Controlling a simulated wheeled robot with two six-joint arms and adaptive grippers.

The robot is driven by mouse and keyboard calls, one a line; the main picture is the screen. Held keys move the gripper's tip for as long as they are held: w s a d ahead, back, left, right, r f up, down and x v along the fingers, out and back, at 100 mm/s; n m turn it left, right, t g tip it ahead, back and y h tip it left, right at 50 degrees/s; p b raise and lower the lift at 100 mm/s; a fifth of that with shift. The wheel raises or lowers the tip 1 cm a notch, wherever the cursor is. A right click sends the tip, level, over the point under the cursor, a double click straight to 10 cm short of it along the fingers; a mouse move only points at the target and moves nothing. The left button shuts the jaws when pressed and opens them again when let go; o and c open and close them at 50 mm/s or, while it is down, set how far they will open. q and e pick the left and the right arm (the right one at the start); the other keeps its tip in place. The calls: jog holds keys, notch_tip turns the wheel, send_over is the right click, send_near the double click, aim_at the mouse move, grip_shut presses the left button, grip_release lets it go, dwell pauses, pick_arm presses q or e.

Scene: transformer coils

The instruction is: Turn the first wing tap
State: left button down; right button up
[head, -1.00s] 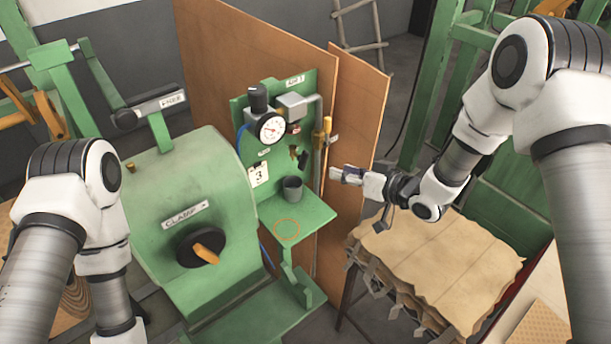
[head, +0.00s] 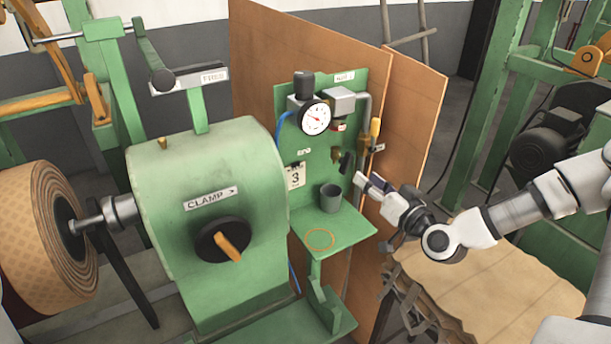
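A green panel (head: 284,100) stands behind the clamp machine. It carries a round gauge (head: 316,118) and small brass fittings. A small dark wing-shaped handle (head: 345,162) sits on a brass fitting low on the panel's right side; I take it for a wing tap. My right gripper (head: 368,181) is just right of and below this handle, in front of the panel's right edge. Its two fingertips look apart with nothing between them. I cannot tell whether it touches the handle. My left gripper is out of view.
A grey cup (head: 331,197) stands on the panel's small green shelf (head: 352,229), near an orange ring mark (head: 320,239). The green clamp housing (head: 240,150) is left; paper sheets (head: 480,275) lie lower right.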

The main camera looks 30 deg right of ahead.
aim_at(350, 163)
jog(key=w, duration=0.7)
jog(key=shift+w+a+r, duration=0.15)
jog(key=shift+w+a, duration=0.05)
jog(key=shift+a, duration=0.2)
jog(key=shift+s+r, duration=0.15)
grip_shut()
